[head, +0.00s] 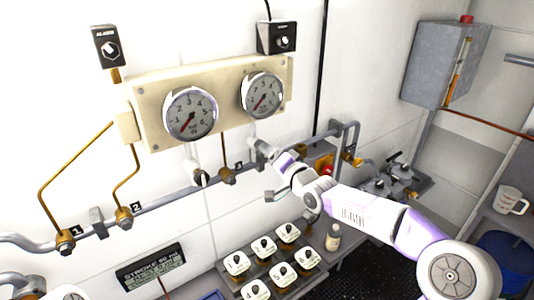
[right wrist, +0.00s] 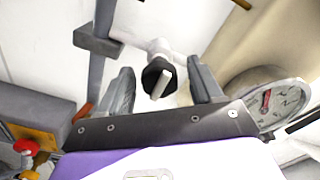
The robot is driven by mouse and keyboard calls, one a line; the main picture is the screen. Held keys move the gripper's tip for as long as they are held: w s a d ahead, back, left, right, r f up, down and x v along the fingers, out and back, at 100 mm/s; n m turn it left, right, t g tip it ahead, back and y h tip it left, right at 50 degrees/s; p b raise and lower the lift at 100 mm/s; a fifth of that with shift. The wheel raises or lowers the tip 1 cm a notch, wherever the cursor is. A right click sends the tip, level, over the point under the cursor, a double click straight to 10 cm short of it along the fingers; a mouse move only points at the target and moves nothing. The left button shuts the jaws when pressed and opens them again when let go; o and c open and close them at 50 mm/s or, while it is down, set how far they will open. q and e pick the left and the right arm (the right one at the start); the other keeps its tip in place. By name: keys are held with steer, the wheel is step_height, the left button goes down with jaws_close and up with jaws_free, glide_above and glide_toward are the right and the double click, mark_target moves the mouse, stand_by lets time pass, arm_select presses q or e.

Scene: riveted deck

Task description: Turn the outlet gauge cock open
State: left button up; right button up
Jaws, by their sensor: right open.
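Two round dial gauges sit on a cream panel on the wall: a left gauge (head: 190,112) and a right gauge (head: 263,95). A cock with a dark knob (head: 201,178) hangs below the left gauge. My right gripper (head: 268,170) is below the right gauge and covers most of what is there. In the right wrist view, a cock with a black round body and a pale grey lever (right wrist: 158,80) shows between the fingers of my open right gripper (right wrist: 164,84). The fingers stand on both sides of it, apart from it. My left gripper is not seen.
A grey pipe (head: 165,200) with brass fittings runs along the wall below the gauges. A grey cabinet (head: 445,65) hangs at right. A small bottle (head: 333,237) stands under my right arm.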

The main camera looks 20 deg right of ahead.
steer(key=shift+w+a, duration=0.15)
steer(key=shift+w, duration=0.2)
steer(key=c, duration=1.1)
steer(key=shift+o, duration=0.2)
